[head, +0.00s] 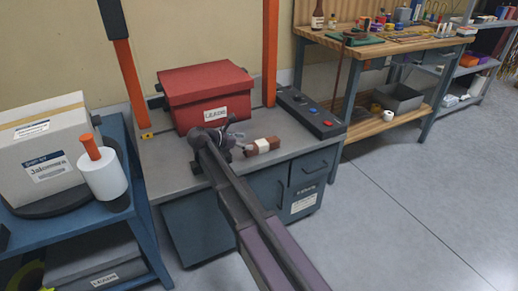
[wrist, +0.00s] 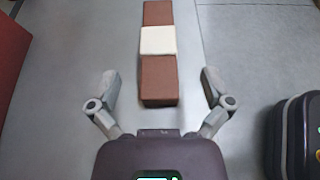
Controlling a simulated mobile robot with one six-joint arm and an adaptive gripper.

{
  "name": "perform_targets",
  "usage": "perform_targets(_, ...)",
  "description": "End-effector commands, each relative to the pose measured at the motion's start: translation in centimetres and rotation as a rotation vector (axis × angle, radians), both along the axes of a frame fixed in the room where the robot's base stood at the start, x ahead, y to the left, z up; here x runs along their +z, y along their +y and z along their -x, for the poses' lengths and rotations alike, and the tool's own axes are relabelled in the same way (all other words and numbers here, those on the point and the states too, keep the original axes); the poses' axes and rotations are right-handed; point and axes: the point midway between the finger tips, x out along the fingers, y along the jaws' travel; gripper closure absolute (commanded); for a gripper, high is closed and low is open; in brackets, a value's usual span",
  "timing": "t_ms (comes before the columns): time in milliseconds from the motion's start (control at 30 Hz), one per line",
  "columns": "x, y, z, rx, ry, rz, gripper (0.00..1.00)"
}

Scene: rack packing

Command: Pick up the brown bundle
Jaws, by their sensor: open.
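The brown bundle (head: 268,144) is a short brown bar with a white band around its middle. It lies on the grey bench top in front of the red box. In the wrist view the bundle (wrist: 159,80) points away from me, with its near end just ahead of and between the fingertips. My gripper (wrist: 160,85) is open, with a finger on each side and clear space between each finger and the bundle. In the head view my gripper (head: 229,133) is at the left end of the bundle, partly hidden by my arm.
A red lidded box (head: 205,88) stands behind the bundle. A dark control box (head: 310,114) with buttons is at the bench's right edge. Orange posts (head: 270,55) rise from the bench. A blue table (head: 135,215) with a white carton (head: 45,145) stands at left.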

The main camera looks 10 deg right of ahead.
Motion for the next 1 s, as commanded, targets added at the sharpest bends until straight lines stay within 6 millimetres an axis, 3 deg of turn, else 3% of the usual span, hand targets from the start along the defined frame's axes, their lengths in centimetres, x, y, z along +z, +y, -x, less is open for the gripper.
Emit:
perform_targets(267,-0.3,-0.4,-0.1,0.000,0.000,0.000,0.00)
perform_targets(700,-2.3,-4.1,-1.2,0.000,0.000,0.000,0.00)
perform_targets(1000,-2.3,-4.4,-1.3,0.000,0.000,0.000,0.00)
